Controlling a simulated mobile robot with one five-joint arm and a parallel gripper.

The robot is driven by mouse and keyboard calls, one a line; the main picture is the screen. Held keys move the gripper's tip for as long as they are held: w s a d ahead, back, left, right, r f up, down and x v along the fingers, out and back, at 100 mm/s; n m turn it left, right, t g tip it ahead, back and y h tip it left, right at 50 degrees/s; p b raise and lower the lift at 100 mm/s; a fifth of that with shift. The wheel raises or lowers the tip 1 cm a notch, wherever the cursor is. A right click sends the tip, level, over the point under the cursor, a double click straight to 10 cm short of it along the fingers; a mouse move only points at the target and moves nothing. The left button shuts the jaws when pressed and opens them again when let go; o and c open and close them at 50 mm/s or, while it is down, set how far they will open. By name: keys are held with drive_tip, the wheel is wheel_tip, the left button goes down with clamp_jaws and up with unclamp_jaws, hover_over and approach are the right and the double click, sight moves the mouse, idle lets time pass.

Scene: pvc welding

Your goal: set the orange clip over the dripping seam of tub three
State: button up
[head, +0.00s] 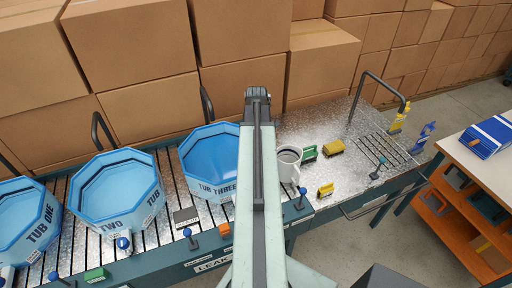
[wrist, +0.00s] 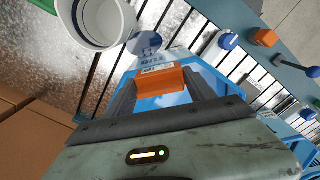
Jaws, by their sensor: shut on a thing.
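My gripper (wrist: 161,78) is shut on the orange clip (wrist: 160,84), an orange block between the two dark fingers in the wrist view. Tub three (head: 209,160) is a blue eight-sided tub on the slatted bench, lettered TUB THREE, partly behind my arm in the head view. Its blue wall (wrist: 208,76) shows behind the clip and fingers in the wrist view. I cannot tell whether the clip touches the tub. The dripping seam cannot be made out. My gripper and the held clip are hidden in the head view.
A white mug (head: 288,163) stands right of tub three, close to my arm. Green (head: 308,153) and yellow (head: 325,190) clips lie nearby. Tub two (head: 117,190) is to the left. An orange block (head: 224,229) sits on the front rail. Cardboard boxes (head: 240,95) crowd the back.

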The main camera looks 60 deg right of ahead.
drive_tip(key=shift+f+b, duration=2.5)
drive_tip(key=shift+f, duration=0.25)
drive_tip(key=shift+s+a, duration=0.25)
drive_tip(key=o, duration=1.7)
drive_tip(key=shift+s+a+f+b, duration=0.1)
drive_tip(key=shift+b, duration=0.2)
drive_tip(key=r+p, duration=0.8)
drive_tip(key=p, duration=0.1)
drive_tip(key=shift+w+d+r, duration=0.2)
drive_tip(key=shift+r, duration=0.15)
drive_tip(key=shift+f, duration=0.1)
drive_tip(key=shift+w, duration=0.1)
